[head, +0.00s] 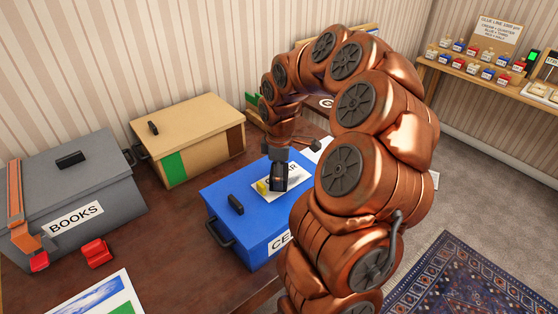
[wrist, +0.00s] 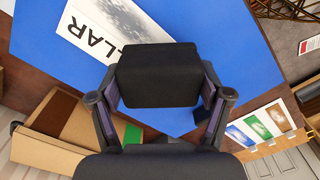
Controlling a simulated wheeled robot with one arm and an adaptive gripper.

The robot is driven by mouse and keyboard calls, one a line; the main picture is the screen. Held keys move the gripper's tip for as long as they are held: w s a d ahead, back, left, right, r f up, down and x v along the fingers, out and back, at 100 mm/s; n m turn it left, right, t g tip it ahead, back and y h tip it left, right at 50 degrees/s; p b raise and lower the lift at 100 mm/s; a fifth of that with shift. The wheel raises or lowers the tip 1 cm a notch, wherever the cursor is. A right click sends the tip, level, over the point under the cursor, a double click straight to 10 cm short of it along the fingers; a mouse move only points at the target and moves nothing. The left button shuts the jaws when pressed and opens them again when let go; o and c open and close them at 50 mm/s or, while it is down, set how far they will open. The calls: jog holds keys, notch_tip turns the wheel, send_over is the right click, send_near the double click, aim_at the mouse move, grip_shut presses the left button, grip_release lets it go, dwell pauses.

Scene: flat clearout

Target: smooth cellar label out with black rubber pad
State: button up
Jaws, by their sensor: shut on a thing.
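The blue box (head: 224,205) stands on the brown table, with a white label (head: 291,181) flat on its lid. In the wrist view the label (wrist: 92,48) shows the letters "LAR" and a grey, speckled patch; the rest is cut off or hidden. My gripper (head: 279,178) is over the label in the head view. It is shut on the black rubber pad (wrist: 157,75), which sits between its two fingers. I cannot tell whether the pad touches the label. A small yellow patch (head: 262,187) shows beside the gripper.
A grey box marked BOOKS (head: 100,200) and a tan box with green and brown patches (head: 195,130) stand left of the blue box. Red clips (head: 97,253) and a picture sheet (head: 97,297) lie in front. A shelf with small jars (head: 480,62) is at the back right.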

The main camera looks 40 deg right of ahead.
aim_at(296, 178)
notch_tip(296, 178, down, 2)
jog(key=shift+s+f, duration=0.1)
jog(key=shift+d, duration=0.25)
jog(key=shift+c, duration=0.4)
jog(key=shift+d+f+p, duration=0.1)
jog(key=shift+d+p, duration=0.4)
jog(key=shift+d, duration=1.05)
jog(key=shift+d+p, duration=1)
jog(key=shift+d, duration=1.65)
jog(key=shift+s+d+p, duration=0.1)
jog(key=shift+p, duration=0.45)
jog(key=shift+a+f+b, duration=0.2)
jog(key=shift+a+b, duration=0.8)
jog(key=shift+a, duration=0.25)
jog(key=shift+a+r+b, duration=0.1)
jog(key=shift+a+b, duration=1.05)
jog(key=shift+a, duration=2.3)
jog(key=r, duration=0.2)
jog(key=shift+w+d+r+p, duration=0.15)
jog(key=shift+w+r+p, duration=0.1)
jog(key=shift+r+p, duration=0.15)
jog(key=shift+s+r+p, duration=0.1)
jog(key=shift+r+p, duration=0.75)
jog(key=shift+r, duration=1.9)
